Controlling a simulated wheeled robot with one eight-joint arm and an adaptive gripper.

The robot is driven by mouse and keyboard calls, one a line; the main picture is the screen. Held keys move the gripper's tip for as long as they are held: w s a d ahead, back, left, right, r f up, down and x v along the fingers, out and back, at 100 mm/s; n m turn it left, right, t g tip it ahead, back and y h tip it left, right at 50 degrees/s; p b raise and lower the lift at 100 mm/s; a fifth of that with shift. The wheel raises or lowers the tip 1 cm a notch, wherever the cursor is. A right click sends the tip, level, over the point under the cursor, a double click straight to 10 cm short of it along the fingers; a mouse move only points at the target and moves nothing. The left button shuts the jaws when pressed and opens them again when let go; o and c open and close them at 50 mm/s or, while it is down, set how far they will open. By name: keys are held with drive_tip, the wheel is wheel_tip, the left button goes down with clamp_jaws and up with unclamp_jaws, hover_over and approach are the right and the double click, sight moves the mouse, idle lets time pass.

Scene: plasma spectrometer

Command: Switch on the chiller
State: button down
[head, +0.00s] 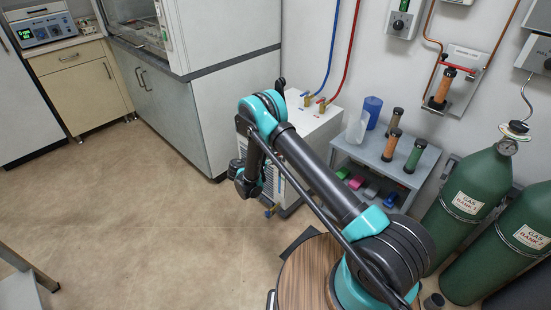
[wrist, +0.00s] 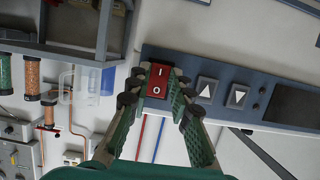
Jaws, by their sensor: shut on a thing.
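The chiller (head: 318,124) is a white box on the floor with blue and red hoses at its top; my arm covers much of its front in the head view. In the wrist view its blue-grey control panel (wrist: 225,117) carries a red rocker switch (wrist: 158,80) marked I and O. My gripper (wrist: 155,88) has its green-padded fingers on either side of the switch, shut on it. I cannot tell which half of the rocker is pressed in.
Two arrow buttons (wrist: 205,91) and a dark display (wrist: 295,104) sit beside the switch. A grey shelf (head: 364,152) with columns and a jug stands right of the chiller. Green gas cylinders (head: 467,215) stand at right. Floor at left is clear.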

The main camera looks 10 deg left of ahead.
drive_tip(key=shift+f+t+h, duration=0.25)
drive_tip(key=shift+t+h, duration=0.35)
drive_tip(key=shift+t, duration=0.3)
drive_tip(key=c, duration=1.4)
unclamp_jaws()
drive_tip(key=shift+o, duration=0.2)
drive_tip(key=v, duration=1.2)
